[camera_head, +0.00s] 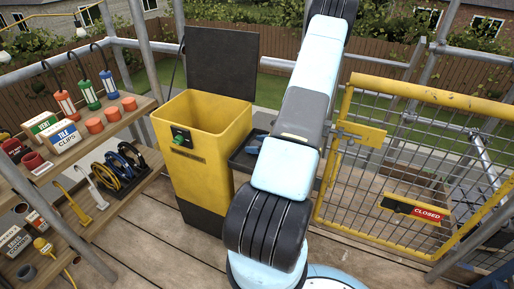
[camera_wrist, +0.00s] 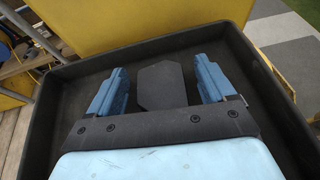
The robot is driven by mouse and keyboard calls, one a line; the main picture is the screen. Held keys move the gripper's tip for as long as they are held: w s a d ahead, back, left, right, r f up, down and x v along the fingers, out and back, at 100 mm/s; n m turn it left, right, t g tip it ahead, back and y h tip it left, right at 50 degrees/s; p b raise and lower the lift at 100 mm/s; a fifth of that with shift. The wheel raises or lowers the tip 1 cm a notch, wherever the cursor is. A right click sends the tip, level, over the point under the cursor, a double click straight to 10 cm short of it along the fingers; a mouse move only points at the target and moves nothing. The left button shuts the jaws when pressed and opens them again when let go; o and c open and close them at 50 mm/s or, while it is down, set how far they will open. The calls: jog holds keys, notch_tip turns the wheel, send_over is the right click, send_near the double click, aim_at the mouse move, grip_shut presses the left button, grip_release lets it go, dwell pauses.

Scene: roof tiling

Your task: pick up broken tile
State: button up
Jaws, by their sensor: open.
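A dark grey piece with angled corners, which looks like the broken tile (camera_wrist: 160,88), lies in a black tray (camera_wrist: 75,68) in the wrist view. My gripper (camera_wrist: 160,66) is open, with one blue finger on each side of the piece and a gap on both sides. The near end of the piece is hidden behind the gripper's black crossbar. I cannot tell how high the fingers are above the tray floor. In the head view the tray (camera_head: 238,160) is largely hidden by my arm, one blue finger (camera_head: 255,141) shows over it, and the tile is not visible.
A yellow bin (camera_head: 205,150) with its dark lid (camera_head: 222,65) raised stands left of the tray. A yellow mesh gate (camera_head: 400,150) with a red CLOSED sign (camera_head: 426,213) is at the right. Shelves (camera_head: 118,135) with tile clips, tools and cables stand at the left.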

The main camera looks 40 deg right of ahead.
jog(key=c, duration=1.2)
jog(key=shift+o, duration=0.2)
jog(key=shift+r, duration=0.1)
